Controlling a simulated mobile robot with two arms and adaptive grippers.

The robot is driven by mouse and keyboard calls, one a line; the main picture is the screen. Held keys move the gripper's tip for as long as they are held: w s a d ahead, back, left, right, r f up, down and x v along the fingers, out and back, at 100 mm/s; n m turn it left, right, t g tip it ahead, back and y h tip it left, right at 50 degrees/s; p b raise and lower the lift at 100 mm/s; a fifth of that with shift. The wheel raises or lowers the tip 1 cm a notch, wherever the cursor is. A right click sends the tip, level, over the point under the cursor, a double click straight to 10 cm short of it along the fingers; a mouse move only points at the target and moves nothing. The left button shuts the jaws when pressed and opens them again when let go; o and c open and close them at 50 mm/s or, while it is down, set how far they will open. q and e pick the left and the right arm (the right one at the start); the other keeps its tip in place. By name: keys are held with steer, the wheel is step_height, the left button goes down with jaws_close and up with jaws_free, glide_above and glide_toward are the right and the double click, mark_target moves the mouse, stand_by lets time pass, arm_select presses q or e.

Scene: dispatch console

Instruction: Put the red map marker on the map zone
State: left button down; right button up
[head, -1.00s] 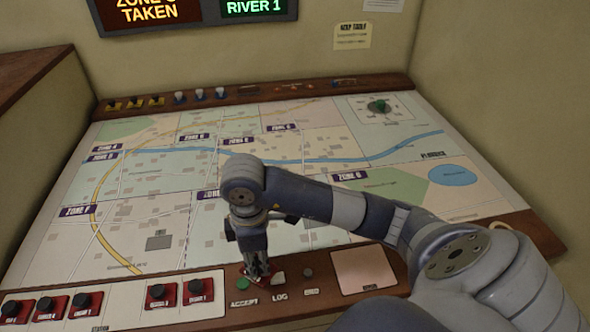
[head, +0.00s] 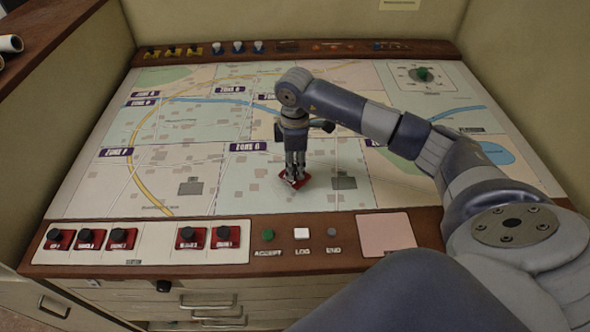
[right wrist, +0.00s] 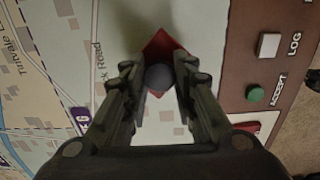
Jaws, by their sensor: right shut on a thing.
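My right gripper (head: 294,173) is shut on a red map marker (head: 297,183), a red diamond-shaped base with a dark round knob. In the right wrist view the marker (right wrist: 160,46) shows between the two fingers, its knob at their tips. The gripper points down over the lower middle of the map (head: 280,202), in the panel below and right of the label that looks like "ZONE G" (head: 248,146). The marker is at or just above the map surface; I cannot tell whether it touches. My left gripper is not in view.
Several red markers with black knobs (head: 123,239) stand in the white front tray (head: 157,240). Green (head: 267,235), white (head: 302,233) and grey (head: 332,231) buttons and a pink pad (head: 386,234) lie along the front ledge. The map around the gripper is clear.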

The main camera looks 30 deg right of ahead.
mark_target(295, 169)
step_height(295, 169, down, 2)
steer(key=shift+s+f+p, duration=0.1)
steer(key=shift+p, duration=0.4)
steer(key=shift+f, duration=0.3)
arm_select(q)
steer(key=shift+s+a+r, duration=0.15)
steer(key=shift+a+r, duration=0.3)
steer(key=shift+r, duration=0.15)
arm_select(e)
steer(key=shift+f, duration=0.1)
steer(key=shift+f, duration=0.15)
steer(key=o, duration=1.1)
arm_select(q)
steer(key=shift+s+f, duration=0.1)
